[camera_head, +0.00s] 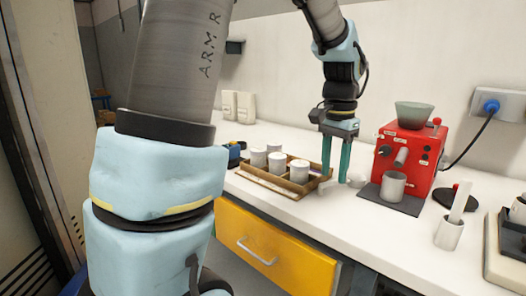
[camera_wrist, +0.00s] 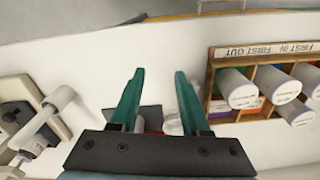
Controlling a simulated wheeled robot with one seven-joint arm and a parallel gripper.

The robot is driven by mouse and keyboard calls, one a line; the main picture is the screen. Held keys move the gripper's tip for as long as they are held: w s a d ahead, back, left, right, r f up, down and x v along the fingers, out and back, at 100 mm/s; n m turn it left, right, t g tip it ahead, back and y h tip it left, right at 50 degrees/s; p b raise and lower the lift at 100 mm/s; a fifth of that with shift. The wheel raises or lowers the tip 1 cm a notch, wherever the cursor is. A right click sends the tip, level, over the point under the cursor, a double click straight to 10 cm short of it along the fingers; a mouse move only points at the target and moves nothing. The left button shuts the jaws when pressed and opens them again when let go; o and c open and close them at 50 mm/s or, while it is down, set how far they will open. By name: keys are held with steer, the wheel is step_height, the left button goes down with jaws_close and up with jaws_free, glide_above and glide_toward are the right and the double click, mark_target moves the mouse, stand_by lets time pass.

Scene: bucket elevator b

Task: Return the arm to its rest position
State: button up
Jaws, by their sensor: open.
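My arm reaches in from the top over the white counter (camera_head: 345,215). My gripper (camera_head: 335,177) points down with two teal fingers spread apart. It is empty, just right of the wooden tray and left of the red machine in the head view. In the wrist view my gripper (camera_wrist: 159,75) also shows open, with bare counter between the fingertips. Whether the fingertips touch the counter cannot be told.
The wooden tray (camera_head: 268,186) holds several white cylinders (camera_head: 298,171); its edge reads "FIRST IN FIRST OUT" in the wrist view (camera_wrist: 265,50). The red machine (camera_head: 420,150) stands right, with a grey cup (camera_head: 393,186) in front. A yellow drawer (camera_head: 270,245) is below.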

steer(key=s+a+f+n, duration=0.1)
steer(key=a+f+n, duration=0.1)
steer(key=a, duration=0.5)
steer(key=s+a+f+n+t+p, duration=0.1)
steer(key=s+a+f+n, duration=0.1)
steer(key=a, duration=0.6)
steer(key=s+a+f+n, duration=0.2)
steer(key=a+f+n, duration=0.2)
steer(key=a, duration=0.4)
steer(key=shift+n, duration=0.8)
steer(key=shift+s, duration=0.1)
